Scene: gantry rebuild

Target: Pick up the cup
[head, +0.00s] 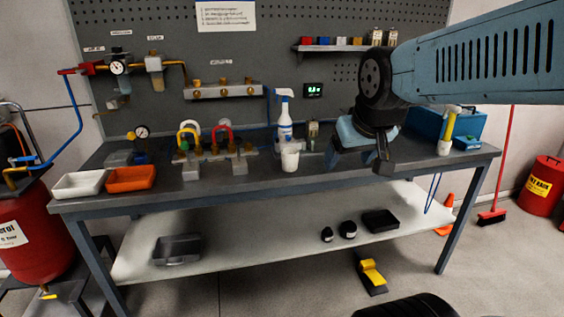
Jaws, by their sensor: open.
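A small white cup (290,158) stands upright on the dark workbench top (240,182), near its middle. A white spray bottle (285,118) stands just behind it. My gripper (356,165) is open and empty, to the right of the cup and apart from it, over the front part of the bench. My wrist and forearm reach in from the upper right and hide part of the bench and wall behind them.
White (80,184) and orange (131,179) trays lie at the bench's left end. Valve fittings with yellow and red handles (218,138) stand left of the cup. A blue toolbox (424,123) and a yellow-and-white tool (449,130) stand at the right. The bench front before the cup is clear.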

